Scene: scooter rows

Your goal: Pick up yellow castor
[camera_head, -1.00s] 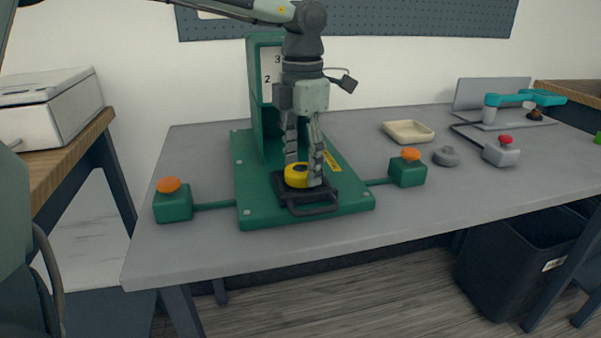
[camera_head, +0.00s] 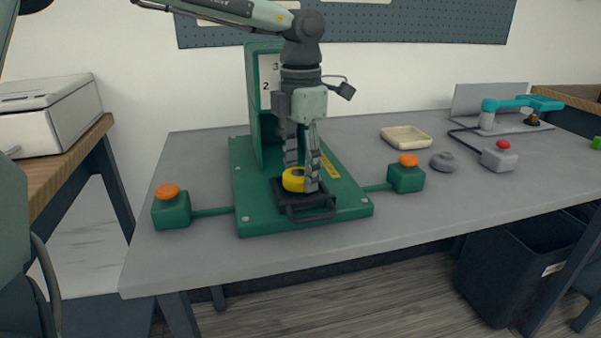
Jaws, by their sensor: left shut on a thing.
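The yellow castor (camera_head: 293,180) is a small yellow ring-shaped wheel. It sits at the black tray (camera_head: 308,213) on the green press-like fixture (camera_head: 255,221). My left gripper (camera_head: 301,186) points straight down from above, with its grey fingers around the castor, shut on it. The castor is partly hidden by the fingers. I cannot tell whether it still touches the tray. My right gripper is not in view.
Green boxes with orange buttons flank the fixture, at left (camera_head: 170,208) and right (camera_head: 406,174). A beige dish (camera_head: 406,137), grey knob (camera_head: 444,162) and red-button box (camera_head: 500,157) lie to the right. The fixture's upright panel (camera_head: 254,95) stands close behind my gripper.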

